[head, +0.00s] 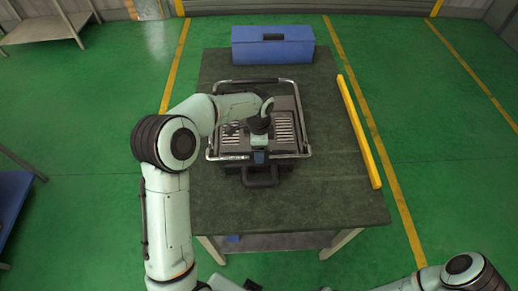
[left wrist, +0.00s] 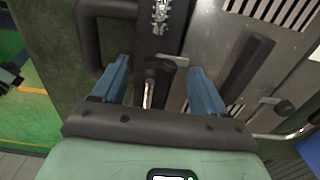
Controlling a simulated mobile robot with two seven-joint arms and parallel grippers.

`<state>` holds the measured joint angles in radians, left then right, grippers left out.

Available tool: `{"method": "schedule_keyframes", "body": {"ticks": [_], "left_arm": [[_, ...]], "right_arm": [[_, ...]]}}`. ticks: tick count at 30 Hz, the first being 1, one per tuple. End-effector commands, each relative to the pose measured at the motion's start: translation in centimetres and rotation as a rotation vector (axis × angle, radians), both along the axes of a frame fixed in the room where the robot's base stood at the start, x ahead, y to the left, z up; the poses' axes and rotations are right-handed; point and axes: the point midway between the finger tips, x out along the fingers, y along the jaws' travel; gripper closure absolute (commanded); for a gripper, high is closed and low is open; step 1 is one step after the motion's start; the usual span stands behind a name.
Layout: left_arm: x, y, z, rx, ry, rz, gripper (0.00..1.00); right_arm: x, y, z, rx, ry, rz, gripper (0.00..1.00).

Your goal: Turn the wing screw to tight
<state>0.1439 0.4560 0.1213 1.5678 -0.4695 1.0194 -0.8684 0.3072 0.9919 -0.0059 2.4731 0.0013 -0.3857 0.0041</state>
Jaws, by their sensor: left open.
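The heating element (head: 230,146), a grey metal unit with slotted plates and a tubular frame, lies on the dark table. My left gripper (head: 259,157) is over its near edge, beside the black handle. In the left wrist view my left gripper (left wrist: 159,66) is open, with its two blue fingers apart. A small shiny metal piece (left wrist: 148,92), which looks like the wing screw, stands between the fingers on a dark bar. Neither finger visibly touches it. The head view hides the screw behind my gripper. My right arm shows at the bottom right, but its gripper is not visible.
The dark table (head: 340,205) has clear room at its near end. A blue toolbox (head: 272,50) stands at the far edge. A yellow bar (head: 358,130) lies along the right side. In the left wrist view a black looped handle (left wrist: 88,45) is near the left finger.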

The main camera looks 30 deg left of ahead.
Motion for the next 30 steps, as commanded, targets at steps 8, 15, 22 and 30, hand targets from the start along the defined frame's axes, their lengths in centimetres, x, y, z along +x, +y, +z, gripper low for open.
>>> {"method": "schedule_keyframes", "body": {"ticks": [8, 15, 22, 30], "left_arm": [[0.2, 0.0, 6.5, 0.0, -0.007, -0.001, 0.28], [0.1, 0.0, 10.7, -0.001, -0.004, -0.001, 0.28], [0.0, 0.0, 12.0, -0.001, -0.002, -0.002, 0.28], [0.0, 0.0, 12.0, 0.0, -0.001, -0.001, 0.28]], "right_arm": [[0.7, 0.0, 0.9, 0.0, -0.008, 0.001, 0.44], [1.3, 0.0, 1.6, 0.0, -0.015, 0.0, 0.44], [1.4, 0.0, 1.8, 0.0, -0.016, 0.0, 0.44], [1.4, 0.0, 1.7, 0.0, -0.016, 0.0, 0.44]]}}
